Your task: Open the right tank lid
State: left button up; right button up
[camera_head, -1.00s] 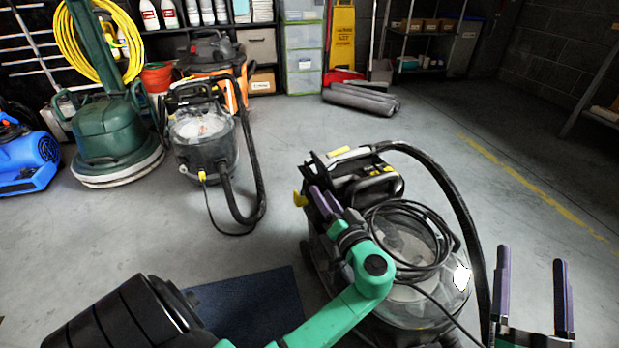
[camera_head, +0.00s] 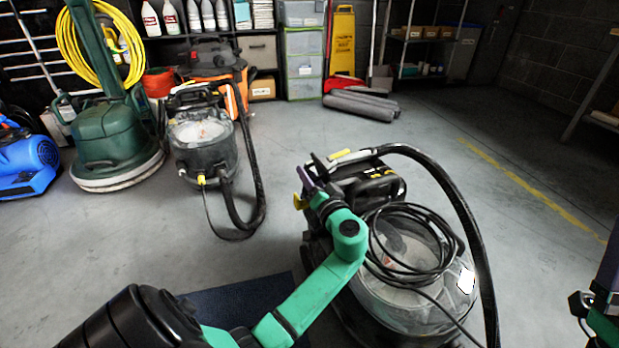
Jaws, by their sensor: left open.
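The nearer cleaning machine (camera_head: 415,312) stands on the floor right of centre. It has a clear domed tank lid (camera_head: 448,262) with a black cable (camera_head: 375,245) coiled over it. A dark upper part with a handle (camera_head: 385,172) and a yellow-marked top (camera_head: 342,155) sits behind the dome. My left gripper (camera_head: 308,180) is open at the machine's left rear, close to a yellow piece (camera_head: 298,201); contact cannot be told. My green forearm hides part of the machine's left side. My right gripper (camera_head: 608,262) is at the right edge, largely cut off, apart from the machine.
A second machine (camera_head: 205,150) with a hose stands at the back left, beside a green floor scrubber (camera_head: 108,135) and a blue blower (camera_head: 25,160). Grey rolls (camera_head: 360,104) lie at the back. A black hose (camera_head: 462,205) arches over the nearer machine's right side. Floor at right is clear.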

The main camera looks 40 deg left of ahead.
pick_arm(q)
grip_shut()
jog(key=shift+a+r, duration=0.1)
jog(key=shift+r, duration=0.05)
dwell(1.1)
